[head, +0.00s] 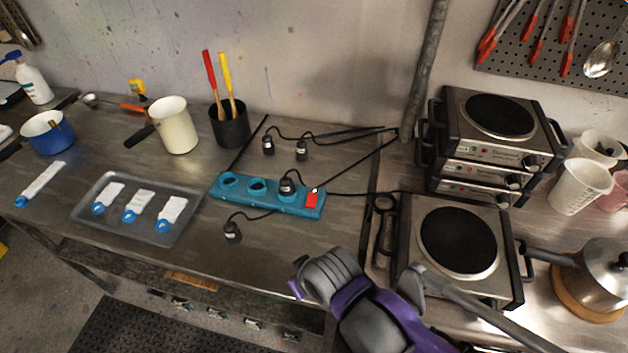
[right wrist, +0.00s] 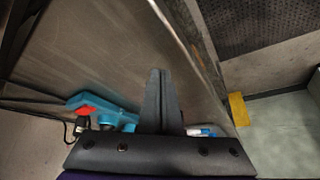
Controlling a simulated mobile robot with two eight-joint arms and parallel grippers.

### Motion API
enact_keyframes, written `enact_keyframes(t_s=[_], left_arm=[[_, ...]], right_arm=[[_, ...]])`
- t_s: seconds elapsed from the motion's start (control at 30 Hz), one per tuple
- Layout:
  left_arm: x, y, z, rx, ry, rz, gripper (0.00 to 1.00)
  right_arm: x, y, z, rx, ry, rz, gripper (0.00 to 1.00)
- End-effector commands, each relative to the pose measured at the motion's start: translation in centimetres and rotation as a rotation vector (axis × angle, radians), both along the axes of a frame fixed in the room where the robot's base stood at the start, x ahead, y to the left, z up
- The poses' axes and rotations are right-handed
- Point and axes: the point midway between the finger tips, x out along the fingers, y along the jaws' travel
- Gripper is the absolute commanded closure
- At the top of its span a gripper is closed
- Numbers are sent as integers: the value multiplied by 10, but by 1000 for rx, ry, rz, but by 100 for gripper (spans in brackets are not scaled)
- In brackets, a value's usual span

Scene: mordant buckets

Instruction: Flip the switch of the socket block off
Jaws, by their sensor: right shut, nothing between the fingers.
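The blue socket block (head: 266,196) lies on the metal bench in the middle of the head view. Its red switch (head: 312,200) is at the block's right end. One black plug (head: 287,186) sits in the block; the other sockets look empty. My right gripper (head: 300,280) is in front of the block, nearer the bench's front edge, apart from the switch. In the right wrist view its fingers (right wrist: 158,100) are together with nothing between them. The block (right wrist: 95,101) and red switch (right wrist: 86,111) show behind the gripper, partly hidden. My left gripper is not in view.
Loose black plugs (head: 268,146) with cables lie behind the block, and another (head: 232,232) lies in front. A hot plate (head: 458,240) stands right of the gripper, beside stacked hot plates (head: 490,115). A tray (head: 150,232) with tubes lies left. A black pot (head: 230,128) holds tools.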

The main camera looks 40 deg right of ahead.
Motion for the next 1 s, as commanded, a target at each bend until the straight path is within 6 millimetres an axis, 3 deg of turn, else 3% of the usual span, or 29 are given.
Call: enact_keyframes(t_s=[0.3,0.47,0.57,0.8,1.0], left_arm=[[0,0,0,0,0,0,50],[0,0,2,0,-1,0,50],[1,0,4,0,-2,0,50],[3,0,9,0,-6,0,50],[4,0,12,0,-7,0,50]], right_arm=[[1,-1,1,-2,1,2,100],[22,-13,24,-53,41,55,100],[51,-33,55,-119,103,144,100],[121,-102,125,-242,294,420,100],[148,-143,151,-268,388,585,100]])
